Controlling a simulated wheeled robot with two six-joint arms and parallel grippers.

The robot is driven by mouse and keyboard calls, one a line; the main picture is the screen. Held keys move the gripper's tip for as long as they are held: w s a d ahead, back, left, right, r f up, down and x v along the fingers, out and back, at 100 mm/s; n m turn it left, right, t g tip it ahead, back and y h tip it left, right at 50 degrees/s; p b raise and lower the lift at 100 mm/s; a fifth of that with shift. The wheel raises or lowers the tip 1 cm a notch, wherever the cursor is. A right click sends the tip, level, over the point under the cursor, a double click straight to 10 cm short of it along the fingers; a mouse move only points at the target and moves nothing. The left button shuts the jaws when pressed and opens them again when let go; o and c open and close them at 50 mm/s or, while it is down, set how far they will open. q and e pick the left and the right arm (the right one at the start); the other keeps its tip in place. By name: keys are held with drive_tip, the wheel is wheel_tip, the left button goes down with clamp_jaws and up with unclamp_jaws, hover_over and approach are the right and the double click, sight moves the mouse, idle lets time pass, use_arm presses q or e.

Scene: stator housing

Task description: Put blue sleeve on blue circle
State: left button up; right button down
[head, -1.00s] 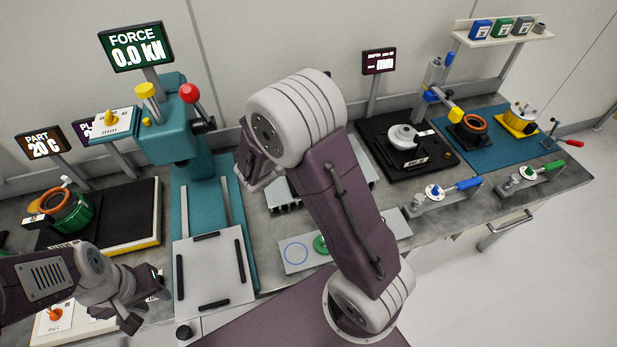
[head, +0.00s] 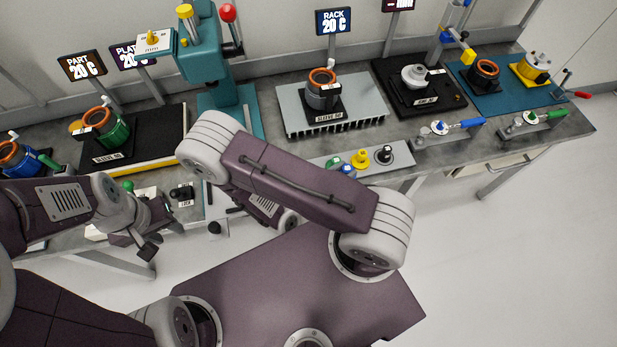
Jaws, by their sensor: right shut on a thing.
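A small blue piece with a pale top, which looks like the blue sleeve (head: 348,170), shows just past the upper edge of my right arm, at the front of the grey strip (head: 402,162). What holds or supports it is hidden. The strip also carries a green piece (head: 333,164), a yellow piece (head: 360,159) and a black piece (head: 384,154). The blue circle is not visible; my right arm covers the strip's left front. My right gripper is hidden behind that arm. My left gripper (head: 158,240) is open and empty near the bench's front edge.
A rack (head: 375,108) with a dark housing (head: 322,92) stands behind the strip. The teal press (head: 205,60) is to its left. A black stand (head: 395,75) and two lever fixtures (head: 440,130) are to the right.

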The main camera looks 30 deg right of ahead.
drive_tip(key=shift+w+f, duration=0.15)
drive_tip(key=shift+w, duration=0.25)
drive_tip(key=w+a+f, duration=0.2)
drive_tip(key=w, duration=0.1)
drive_tip(key=w+a+f+p, duration=0.1)
drive_tip(key=w+a+f, duration=0.1)
drive_tip(key=w, duration=0.1)
drive_tip(key=w+a+f, duration=0.2)
drive_tip(key=w+f, duration=0.1)
drive_tip(key=w, duration=0.1)
drive_tip(key=shift+w, duration=0.1)
drive_tip(key=f, duration=0.3)
drive_tip(key=shift+s+f+p, duration=0.1)
drive_tip(key=shift+s+p, duration=0.1)
drive_tip(key=shift+p, duration=0.2)
use_arm(q)
drive_tip(key=shift+w+d+r, duration=0.15)
drive_tip(key=shift+w+r, duration=0.1)
drive_tip(key=shift+r, duration=0.25)
drive_tip(key=shift+w+d+r, duration=0.1)
drive_tip(key=shift+w+r, duration=0.1)
drive_tip(key=shift+r, duration=0.25)
use_arm(e)
drive_tip(key=shift+w+f, duration=0.15)
drive_tip(key=shift+f, duration=0.25)
